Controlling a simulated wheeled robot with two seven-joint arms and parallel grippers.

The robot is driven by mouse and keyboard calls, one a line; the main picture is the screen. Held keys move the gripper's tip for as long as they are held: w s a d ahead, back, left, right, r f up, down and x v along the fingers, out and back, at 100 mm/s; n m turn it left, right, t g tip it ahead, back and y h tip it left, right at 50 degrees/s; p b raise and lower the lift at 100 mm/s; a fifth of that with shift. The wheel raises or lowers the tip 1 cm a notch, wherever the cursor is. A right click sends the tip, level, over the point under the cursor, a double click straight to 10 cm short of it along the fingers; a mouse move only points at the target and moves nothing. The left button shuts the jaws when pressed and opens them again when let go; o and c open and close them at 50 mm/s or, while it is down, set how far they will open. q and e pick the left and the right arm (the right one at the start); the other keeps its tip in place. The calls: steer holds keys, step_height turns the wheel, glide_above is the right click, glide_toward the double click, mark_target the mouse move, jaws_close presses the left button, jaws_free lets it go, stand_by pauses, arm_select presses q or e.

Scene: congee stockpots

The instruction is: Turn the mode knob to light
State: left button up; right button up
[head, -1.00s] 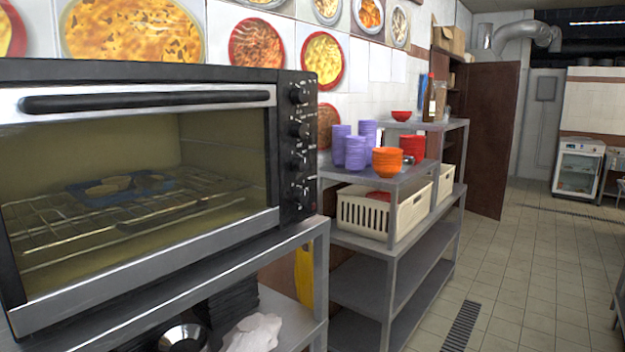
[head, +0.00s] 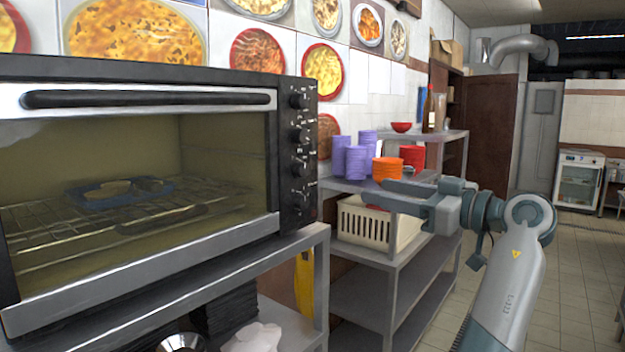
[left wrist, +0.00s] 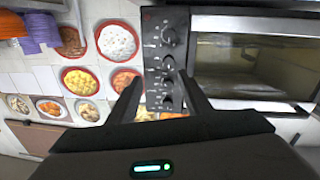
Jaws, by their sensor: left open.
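The black toaster oven (head: 140,225) stands at the left with its glass door shut. Its black control panel carries a column of several knobs; the top knob (head: 299,98) and the bottom knob (head: 299,198) show clearly. The labels are too small to read, so I cannot tell which is the mode knob. My left gripper (head: 388,182) is open and empty, to the right of the panel and apart from it. In the left wrist view, the knob column (left wrist: 168,62) shows ahead, with the lower knobs between the two open fingers (left wrist: 160,77). My right gripper is not in view.
The oven sits on a metal shelf (head: 200,290). Behind my left gripper, a metal rack holds purple cups (head: 355,160), orange bowls (head: 386,170) and a cream basket (head: 365,222). The tiled floor (head: 580,270) at the right is open.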

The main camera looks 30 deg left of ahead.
arm_select(q)
steer(key=shift+s+r+n+g, duration=0.5)
steer(key=shift+s+r+n, duration=0.1)
steer(key=shift+s+r, duration=0.25)
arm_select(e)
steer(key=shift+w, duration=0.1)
arm_select(q)
steer(key=p, duration=0.5)
glide_toward(305, 171)
steer(key=a, duration=0.5)
steer(key=w+a, duration=0.1)
steer(key=a, duration=0.1)
steer(key=shift+a, duration=0.4)
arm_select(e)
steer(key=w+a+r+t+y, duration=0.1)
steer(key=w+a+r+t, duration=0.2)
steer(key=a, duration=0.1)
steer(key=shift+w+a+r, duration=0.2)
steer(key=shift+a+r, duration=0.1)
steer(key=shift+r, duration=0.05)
arm_select(q)
steer(key=c, duration=1.1)
